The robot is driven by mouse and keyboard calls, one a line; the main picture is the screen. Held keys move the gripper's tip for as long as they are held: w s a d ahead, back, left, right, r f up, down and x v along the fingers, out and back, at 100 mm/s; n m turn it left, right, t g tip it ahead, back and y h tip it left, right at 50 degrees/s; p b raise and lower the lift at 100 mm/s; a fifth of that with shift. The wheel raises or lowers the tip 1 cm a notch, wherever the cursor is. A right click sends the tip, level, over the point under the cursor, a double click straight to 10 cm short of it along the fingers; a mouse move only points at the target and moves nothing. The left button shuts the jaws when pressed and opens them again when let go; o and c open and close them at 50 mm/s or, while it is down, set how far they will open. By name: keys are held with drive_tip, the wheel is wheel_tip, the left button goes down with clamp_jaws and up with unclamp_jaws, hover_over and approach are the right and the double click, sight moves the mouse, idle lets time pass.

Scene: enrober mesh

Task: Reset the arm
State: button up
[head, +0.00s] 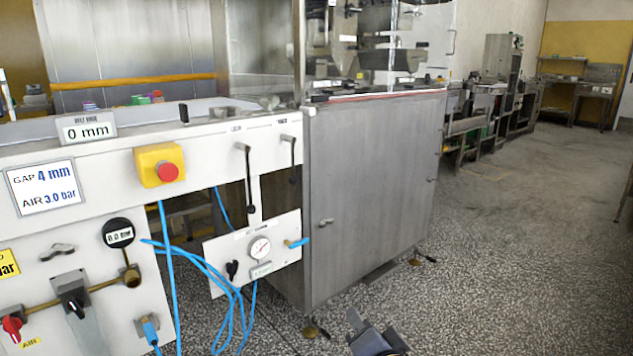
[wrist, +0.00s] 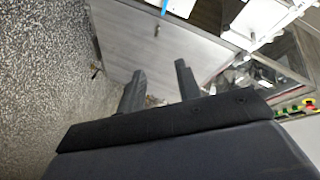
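My gripper (head: 378,338) shows at the bottom edge of the head view, low in front of the steel cabinet and over the speckled floor. In the wrist view my gripper (wrist: 160,88) has its two dark fingers apart with a clear gap between them. Nothing is between the fingers. The rest of my arm is mostly outside the head view.
A white machine panel (head: 100,185) with a red stop button (head: 167,172), levers and blue hoses (head: 215,290) stands at the left. A steel cabinet (head: 375,180) stands in the middle. The speckled floor (head: 520,230) at the right is open.

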drive_tip(key=shift+w+d+r+t, duration=0.25)
drive_tip(key=shift+w+r+t, duration=0.15)
drive_tip(key=shift+r, duration=0.35)
drive_tip(key=shift+w+d+r+t, duration=0.25)
drive_tip(key=shift+w+r, duration=0.2)
drive_tip(key=shift+r, duration=0.35)
drive_tip(key=shift+w+d+r+t, duration=0.2)
drive_tip(key=shift+w+r+t, duration=0.2)
drive_tip(key=shift+r, duration=0.35)
